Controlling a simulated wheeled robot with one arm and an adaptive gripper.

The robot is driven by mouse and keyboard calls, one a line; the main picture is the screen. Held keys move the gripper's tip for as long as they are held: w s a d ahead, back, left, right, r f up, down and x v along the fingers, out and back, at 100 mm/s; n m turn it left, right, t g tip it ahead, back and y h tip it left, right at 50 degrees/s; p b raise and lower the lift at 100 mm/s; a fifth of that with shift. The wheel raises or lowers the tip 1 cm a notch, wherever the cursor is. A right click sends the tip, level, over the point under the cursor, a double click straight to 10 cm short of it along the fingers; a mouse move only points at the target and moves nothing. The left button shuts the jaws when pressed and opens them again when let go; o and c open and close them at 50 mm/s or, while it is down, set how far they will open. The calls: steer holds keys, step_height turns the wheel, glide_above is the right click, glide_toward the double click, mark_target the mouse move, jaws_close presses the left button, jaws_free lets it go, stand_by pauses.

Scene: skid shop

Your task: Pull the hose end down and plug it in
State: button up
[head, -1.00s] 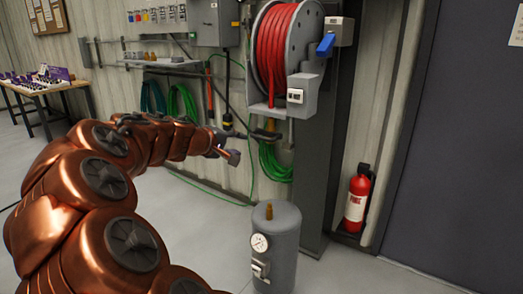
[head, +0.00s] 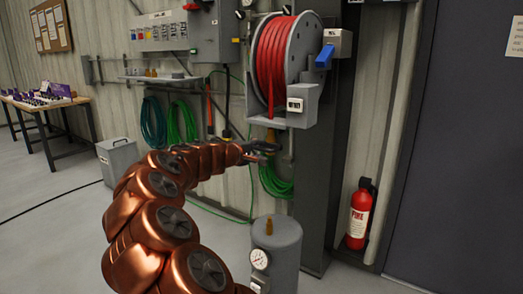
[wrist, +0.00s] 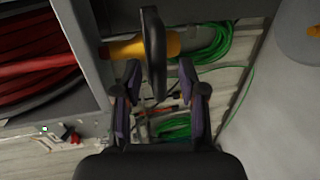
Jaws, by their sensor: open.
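The red hose (head: 270,58) is wound on a grey wall reel (head: 305,45). Its yellow-orange end (head: 270,135) hangs just below the reel housing, and it also shows in the wrist view (wrist: 165,43) with a dark, disc-like part (wrist: 153,55) on it. My gripper (head: 265,148) is at the hose end. In the wrist view my gripper (wrist: 159,70) is open, with the dark part between or just beyond its fingertips; contact cannot be told. A grey tank (head: 277,250) with a gauge and a brass fitting (head: 269,227) on top stands below.
A red fire extinguisher (head: 359,215) stands by the dark door (head: 450,140). Green coiled hose (head: 275,182) hangs behind my gripper. A grey box (head: 118,160) and a table (head: 40,103) are at the left.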

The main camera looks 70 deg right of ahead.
steer(key=shift+x, duration=1.2)
jaws_close()
